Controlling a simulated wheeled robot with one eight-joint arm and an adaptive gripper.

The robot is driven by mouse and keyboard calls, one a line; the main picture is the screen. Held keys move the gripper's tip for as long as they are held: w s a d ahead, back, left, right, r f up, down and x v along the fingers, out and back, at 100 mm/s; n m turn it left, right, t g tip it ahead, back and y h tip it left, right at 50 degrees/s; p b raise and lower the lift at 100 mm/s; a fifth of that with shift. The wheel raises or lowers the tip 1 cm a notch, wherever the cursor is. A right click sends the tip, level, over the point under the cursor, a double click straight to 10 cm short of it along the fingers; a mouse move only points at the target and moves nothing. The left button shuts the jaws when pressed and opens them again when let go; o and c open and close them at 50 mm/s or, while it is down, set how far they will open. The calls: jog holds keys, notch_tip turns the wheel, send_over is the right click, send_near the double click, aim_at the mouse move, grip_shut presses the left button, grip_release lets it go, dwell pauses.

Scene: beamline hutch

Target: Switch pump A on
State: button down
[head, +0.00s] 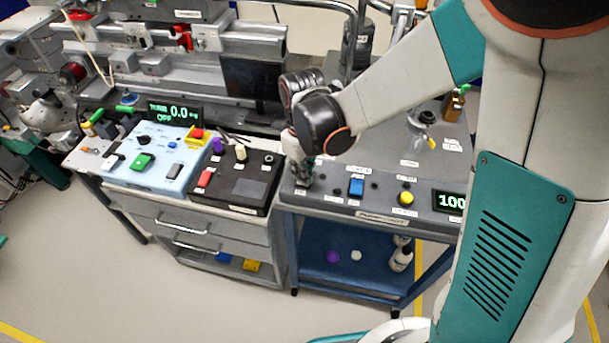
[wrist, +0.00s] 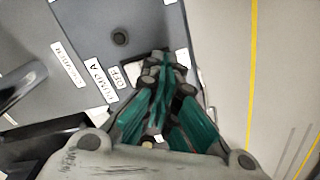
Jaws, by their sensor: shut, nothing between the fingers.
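My gripper (head: 303,184) is shut and empty, pointing down at the left end of the grey control panel (head: 335,205) on the blue cart. In the wrist view the teal fingers of my gripper (wrist: 163,62) are together over the panel. The PUMP A label (wrist: 101,80) lies just left of the fingers, with an OFF label (wrist: 120,77) between. The pump A switch itself is hidden behind the fingers, so I cannot tell its position or whether they touch it.
Right along the panel are a blue switch (head: 356,187), a yellow button (head: 407,197) and a display (head: 449,202) reading 100. A black control box (head: 235,187) and a light blue one (head: 155,158) stand on the drawer unit at left. The floor in front is clear.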

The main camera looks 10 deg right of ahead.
jog(key=shift+f, duration=0.25)
jog(key=shift+r, duration=0.2)
jog(key=shift+r+p, duration=2.3)
jog(key=shift+r, duration=1.05)
